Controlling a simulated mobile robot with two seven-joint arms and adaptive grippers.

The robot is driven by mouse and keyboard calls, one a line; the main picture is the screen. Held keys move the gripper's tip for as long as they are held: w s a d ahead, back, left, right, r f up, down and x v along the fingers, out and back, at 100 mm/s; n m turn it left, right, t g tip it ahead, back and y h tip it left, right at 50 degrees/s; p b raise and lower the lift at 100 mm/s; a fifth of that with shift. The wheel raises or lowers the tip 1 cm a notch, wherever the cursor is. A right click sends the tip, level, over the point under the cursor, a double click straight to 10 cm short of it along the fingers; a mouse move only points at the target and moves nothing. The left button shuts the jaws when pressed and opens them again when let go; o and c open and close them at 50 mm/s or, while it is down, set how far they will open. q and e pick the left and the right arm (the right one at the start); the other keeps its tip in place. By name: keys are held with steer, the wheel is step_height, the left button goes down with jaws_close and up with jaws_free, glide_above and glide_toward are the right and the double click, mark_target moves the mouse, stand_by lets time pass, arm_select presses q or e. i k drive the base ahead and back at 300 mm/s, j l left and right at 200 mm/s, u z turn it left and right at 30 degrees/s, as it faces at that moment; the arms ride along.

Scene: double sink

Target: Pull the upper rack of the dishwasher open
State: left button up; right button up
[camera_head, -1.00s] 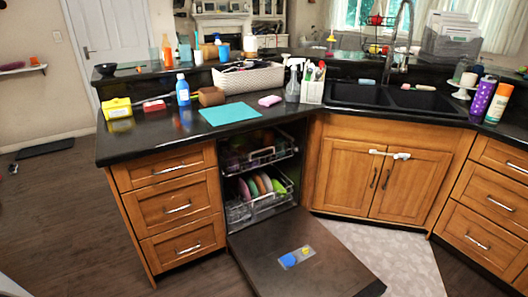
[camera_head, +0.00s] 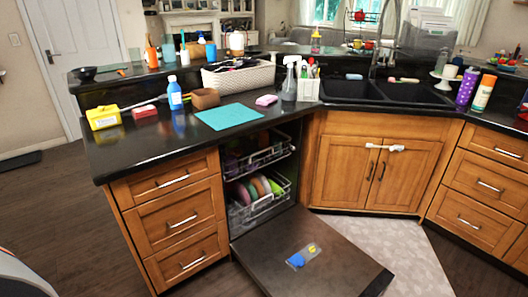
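The dishwasher door (camera_head: 318,258) is folded down open in front of the cabinet, with a blue and yellow sticker on it. The upper rack (camera_head: 262,155) sits inside the dishwasher under the counter, its wire front and handle near the opening; its contents are dark and hard to tell. The lower rack (camera_head: 262,205) below it holds several coloured plates (camera_head: 256,188). Neither of my grippers is in view. A white curved part at the lower left edge seems to be mine.
A drawer cabinet (camera_head: 170,218) stands left of the dishwasher, and the sink cabinet (camera_head: 372,165) stands to its right. The black countertop (camera_head: 130,155) overhangs the racks and carries a teal mat (camera_head: 228,117). The wooden floor at left is clear.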

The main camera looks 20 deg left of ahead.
mark_target(286, 144)
steer(key=i+j+z, duration=0.1)
steer(key=j+z, duration=0.2)
steer(key=j, duration=0.65)
steer(key=i+j+z, duration=0.1)
steer(key=j, duration=0.2)
steer(key=i+j+z, duration=0.1)
steer(key=j, duration=0.2)
steer(key=i+j+z, duration=0.1)
steer(key=j, duration=0.2)
